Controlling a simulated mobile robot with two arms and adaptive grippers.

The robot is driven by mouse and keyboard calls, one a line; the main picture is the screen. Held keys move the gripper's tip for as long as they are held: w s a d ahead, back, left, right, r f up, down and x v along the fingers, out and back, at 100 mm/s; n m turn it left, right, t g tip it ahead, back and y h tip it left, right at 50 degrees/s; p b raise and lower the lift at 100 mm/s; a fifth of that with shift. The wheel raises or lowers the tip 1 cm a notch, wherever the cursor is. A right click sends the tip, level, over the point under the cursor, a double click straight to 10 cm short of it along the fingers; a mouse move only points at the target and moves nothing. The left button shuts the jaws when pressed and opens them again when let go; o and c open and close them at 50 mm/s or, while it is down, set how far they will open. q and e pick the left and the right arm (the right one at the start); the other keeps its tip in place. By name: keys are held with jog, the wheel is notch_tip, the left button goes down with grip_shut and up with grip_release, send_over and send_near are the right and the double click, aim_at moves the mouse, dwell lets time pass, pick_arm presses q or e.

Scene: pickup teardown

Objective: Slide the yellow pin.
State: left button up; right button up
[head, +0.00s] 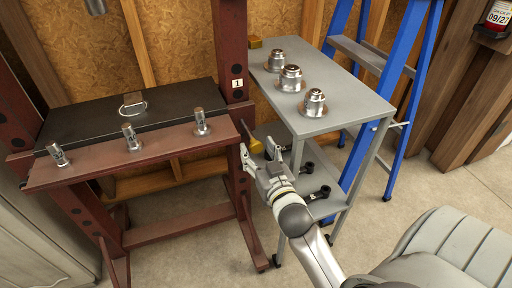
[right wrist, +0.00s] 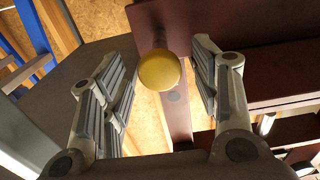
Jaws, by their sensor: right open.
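The yellow pin's round knob (right wrist: 158,71) shows in the right wrist view, with a short dark stem behind it, in front of a dark red post. In the head view a bit of yellow (head: 255,146) shows beside the right post of the red frame, partly hidden by my gripper. My right gripper (head: 258,152) is open there. In the right wrist view its fingers (right wrist: 163,62) stand on either side of the knob, with gaps on both sides and nothing held. My left gripper is not in view.
The dark red frame (head: 140,147) carries a black slab (head: 85,123) with a ring handle and three metal fittings on its front beam. A grey cart (head: 335,92) with three metal parts stands to the right. Behind it is a blue ladder (head: 405,75). A grey seat (head: 445,255) is at lower right.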

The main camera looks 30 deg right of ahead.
jog(key=shift+x, duration=0.9)
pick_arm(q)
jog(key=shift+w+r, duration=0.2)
